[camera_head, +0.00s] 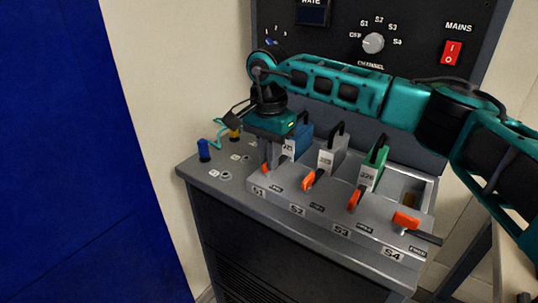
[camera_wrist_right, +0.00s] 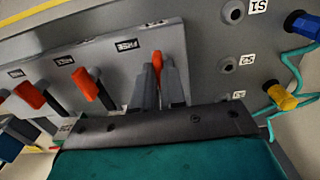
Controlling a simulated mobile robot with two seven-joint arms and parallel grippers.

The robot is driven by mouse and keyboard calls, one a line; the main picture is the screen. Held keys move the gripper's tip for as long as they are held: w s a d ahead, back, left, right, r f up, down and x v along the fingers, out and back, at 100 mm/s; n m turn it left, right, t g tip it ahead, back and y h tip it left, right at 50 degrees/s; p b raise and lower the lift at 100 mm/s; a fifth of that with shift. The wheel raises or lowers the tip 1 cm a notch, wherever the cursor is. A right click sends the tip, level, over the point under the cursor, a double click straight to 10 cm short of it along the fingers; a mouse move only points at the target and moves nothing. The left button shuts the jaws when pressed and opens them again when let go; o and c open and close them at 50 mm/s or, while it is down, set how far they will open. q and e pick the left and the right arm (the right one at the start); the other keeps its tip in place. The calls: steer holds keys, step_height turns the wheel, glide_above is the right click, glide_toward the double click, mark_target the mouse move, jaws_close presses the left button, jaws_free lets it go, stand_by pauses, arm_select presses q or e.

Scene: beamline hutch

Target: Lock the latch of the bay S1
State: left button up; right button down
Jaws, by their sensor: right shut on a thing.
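The bay S1, marked by its label (camera_head: 259,191), is at the left end of the sloped grey rack front. A blue module (camera_head: 305,132) with a black handle stands behind it, partly hidden by my right arm. My right gripper (camera_head: 268,166) points down at S1 and is shut on its orange latch. In the right wrist view the latch's orange tip (camera_wrist_right: 157,59) shows between the two fingers (camera_wrist_right: 158,85); the rest is hidden by them. My left gripper is not in view.
Orange latches of S2 (camera_head: 308,180), S3 (camera_head: 355,199) and S4 (camera_head: 406,220) stand to the right. A grey module (camera_head: 333,152) and a green module (camera_head: 373,167) rise behind. Blue (camera_head: 204,151) and yellow (camera_head: 235,134) plugs with teal cables stand left of the rack.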

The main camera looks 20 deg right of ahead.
stand_by(0.3)
steer(key=c, duration=1.2)
jaws_free()
step_height(320, 180, up, 13)
steer(key=shift+p, duration=0.3)
